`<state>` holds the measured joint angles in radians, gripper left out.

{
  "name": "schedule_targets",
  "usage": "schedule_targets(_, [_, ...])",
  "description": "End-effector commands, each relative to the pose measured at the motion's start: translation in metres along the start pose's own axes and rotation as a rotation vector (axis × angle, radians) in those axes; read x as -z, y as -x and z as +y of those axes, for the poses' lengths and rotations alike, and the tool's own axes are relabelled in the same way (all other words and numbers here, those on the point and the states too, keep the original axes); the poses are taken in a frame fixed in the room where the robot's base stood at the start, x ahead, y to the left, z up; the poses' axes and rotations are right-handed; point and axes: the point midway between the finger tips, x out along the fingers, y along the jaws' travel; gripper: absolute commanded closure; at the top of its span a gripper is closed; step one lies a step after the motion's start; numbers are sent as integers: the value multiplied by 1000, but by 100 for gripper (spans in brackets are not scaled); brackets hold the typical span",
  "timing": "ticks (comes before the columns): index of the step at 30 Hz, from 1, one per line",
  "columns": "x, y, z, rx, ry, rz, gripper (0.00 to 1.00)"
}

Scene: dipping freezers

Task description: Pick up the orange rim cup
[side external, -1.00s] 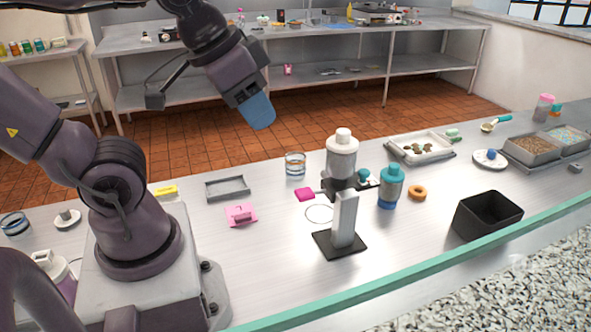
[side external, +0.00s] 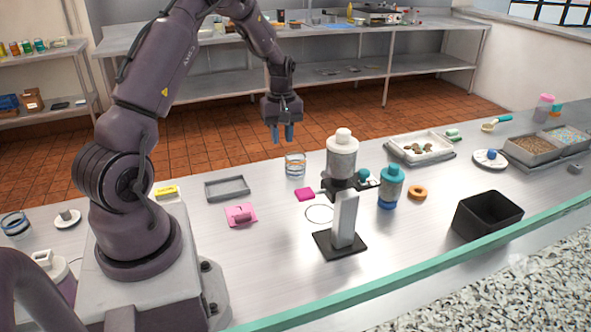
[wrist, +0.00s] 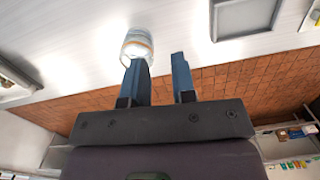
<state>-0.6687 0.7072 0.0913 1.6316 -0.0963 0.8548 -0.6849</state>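The orange rim cup (side external: 295,164) is a clear glass with an orange band near its top, upright toward the far edge of the steel table. It also shows in the wrist view (wrist: 137,44), just beyond the left finger. My gripper (side external: 282,135) points down, above the cup and slightly left of it in the side view. In the wrist view my gripper (wrist: 158,68) has its two blue fingers apart with nothing between them. They appear clear of the cup, though the exact gap is hard to judge.
A dispenser on a stand (side external: 342,158) stands close on the right. A blue bottle (side external: 390,187) is further right. A second glass (side external: 15,224) sits far left.

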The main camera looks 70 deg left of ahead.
Motion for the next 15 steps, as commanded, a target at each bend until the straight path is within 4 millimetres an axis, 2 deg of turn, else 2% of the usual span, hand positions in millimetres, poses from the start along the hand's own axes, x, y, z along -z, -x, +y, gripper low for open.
schedule_targets(1, [15, -12, 3, -3, 86, 5, 75])
schedule_targets(2, [22, -14, 8, -12, 137, 13, 75])
schedule_targets(5, [36, -2, 23, -60, 262, 47, 75])
schedule_targets(11, [37, -5, 25, -72, 383, 47, 75])
schedule_targets(15, [38, -27, 26, -69, 388, 45, 75])
